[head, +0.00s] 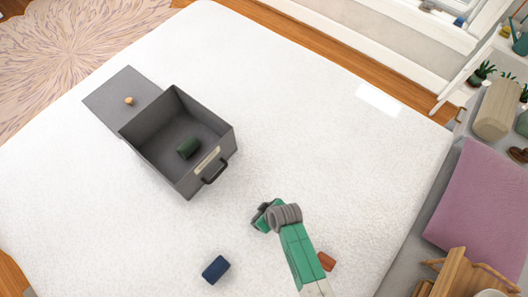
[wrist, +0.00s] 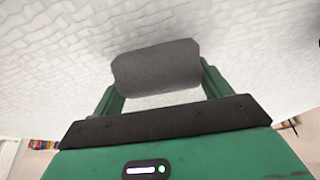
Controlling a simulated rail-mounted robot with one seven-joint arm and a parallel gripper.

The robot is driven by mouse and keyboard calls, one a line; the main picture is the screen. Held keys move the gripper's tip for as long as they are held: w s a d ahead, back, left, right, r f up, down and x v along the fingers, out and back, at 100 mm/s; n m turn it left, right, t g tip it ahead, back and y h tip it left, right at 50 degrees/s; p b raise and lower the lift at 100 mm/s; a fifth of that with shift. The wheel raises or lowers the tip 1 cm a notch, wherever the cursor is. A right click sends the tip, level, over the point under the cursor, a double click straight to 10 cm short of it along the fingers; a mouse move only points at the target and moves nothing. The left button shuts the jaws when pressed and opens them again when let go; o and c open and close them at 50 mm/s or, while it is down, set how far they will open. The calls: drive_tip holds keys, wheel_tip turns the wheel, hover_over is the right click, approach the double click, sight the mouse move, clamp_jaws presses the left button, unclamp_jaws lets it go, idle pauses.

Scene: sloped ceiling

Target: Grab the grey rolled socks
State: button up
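The grey rolled socks (head: 284,215) show as a grey roll at the end of my green arm in the head view, right of the dark box. In the wrist view the grey roll (wrist: 157,67) spans the space between the two green fingers, with no clear gap at either side. My gripper (head: 268,216) looks shut on the roll, with one green fingertip showing at its left. The wrist view shows my gripper (wrist: 160,80) from behind, over the white surface. The contact faces are hidden.
A dark grey open box (head: 158,152) holds a green roll (head: 188,147); its lid (head: 108,97) lies beside it. A navy roll (head: 215,269) and a rust-orange roll (head: 326,261), partly behind my arm, lie on the white surface (head: 330,130). Much of that surface is clear.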

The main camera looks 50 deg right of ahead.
drive_tip(key=shift+r, duration=0.65)
wheel_tip(320, 180, up, 3)
drive_tip(key=shift+f+p, duration=0.2)
drive_tip(key=shift+p, duration=0.4)
drive_tip(key=s+a, duration=0.1)
drive_tip(key=s, duration=0.4)
drive_tip(key=s+a, duration=0.2)
drive_tip(key=s, duration=0.3)
drive_tip(key=s+a+r+p, duration=0.1)
drive_tip(key=s+a, duration=0.1)
drive_tip(key=s, duration=0.3)
drive_tip(key=shift+s, duration=0.15)
